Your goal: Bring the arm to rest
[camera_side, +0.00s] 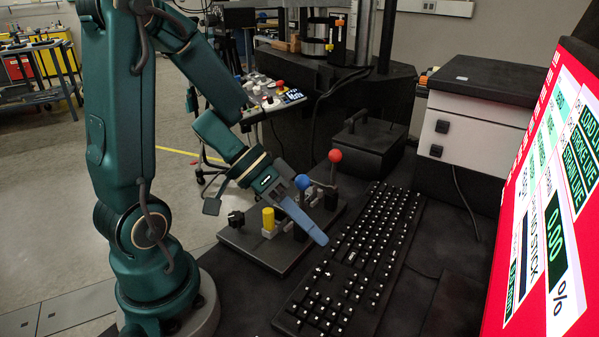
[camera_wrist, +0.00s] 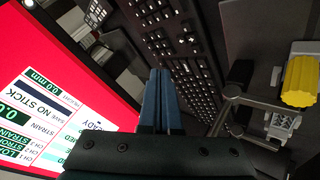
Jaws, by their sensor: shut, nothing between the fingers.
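My gripper (camera_side: 305,222) is shut and empty, with blue fingers pressed together. In the side view it hangs above the dark control panel (camera_side: 262,252), tilted down toward the keyboard's near edge. In the wrist view the shut fingers (camera_wrist: 161,100) point up the middle of the picture. I cannot tell whether the fingertips touch anything. The green arm is bent forward from its base and reaches over the panel.
The panel carries a yellow knob (camera_side: 268,219), a blue ball (camera_side: 302,182) and a red-ball lever (camera_side: 335,156). A black keyboard (camera_side: 358,255) lies right of it. A red-framed screen (camera_side: 545,200) stands at the right. A black case (camera_side: 368,146) sits behind.

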